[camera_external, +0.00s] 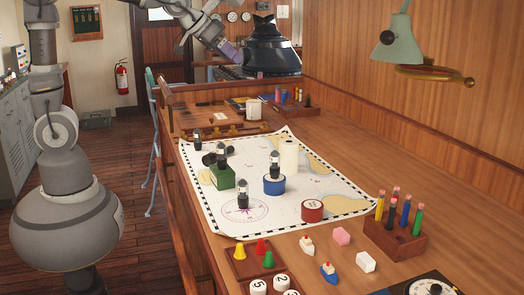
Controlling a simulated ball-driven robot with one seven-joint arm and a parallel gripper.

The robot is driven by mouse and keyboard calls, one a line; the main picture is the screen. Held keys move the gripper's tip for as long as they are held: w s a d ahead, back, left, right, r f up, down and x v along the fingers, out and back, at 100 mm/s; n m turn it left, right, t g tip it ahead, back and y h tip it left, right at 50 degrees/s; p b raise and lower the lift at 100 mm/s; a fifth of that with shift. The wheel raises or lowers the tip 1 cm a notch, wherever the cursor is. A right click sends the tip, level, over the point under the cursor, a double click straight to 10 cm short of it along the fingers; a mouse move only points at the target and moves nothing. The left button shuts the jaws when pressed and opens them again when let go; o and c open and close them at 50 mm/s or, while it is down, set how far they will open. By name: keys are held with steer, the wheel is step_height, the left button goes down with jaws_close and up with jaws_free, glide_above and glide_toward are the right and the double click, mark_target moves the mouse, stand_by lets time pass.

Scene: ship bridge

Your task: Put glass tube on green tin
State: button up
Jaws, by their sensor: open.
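The green tin (221,181) stands on the white chart, left of its middle. A small piece with dark ends and a paler middle (221,157) appears to stand on it. Similar small glass-like pieces stand at the chart's upper left (196,141), on the blue tin (274,164) and on the chart in front of the green tin (242,194). I cannot tell which is the glass tube. My arm reaches in from the top, and its purple end (229,49) is far behind the chart, beside a black domed shape. I cannot make out the fingers. Nothing visible joins my arm to the tins.
The black domed shape (270,52) is at the back. A white roll (289,155) and a red tin (312,211) stand on the chart (334,192). A wooden pen holder (394,238) is at right; small toy boats and game pieces lie in front. A lamp (398,45) hangs upper right.

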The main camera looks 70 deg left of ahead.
steer(key=s+d+r+t, duration=0.1)
steer(key=s+r+t, duration=0.2)
steer(key=r, duration=1.2)
steer(key=s+d+r+m+t+h, duration=0.1)
steer(key=s+r+t, duration=0.2)
steer(key=r, duration=1.3)
steer(key=shift+s+d, duration=0.4)
steer(key=shift+s, duration=0.65)
steer(key=shift+f, duration=0.1)
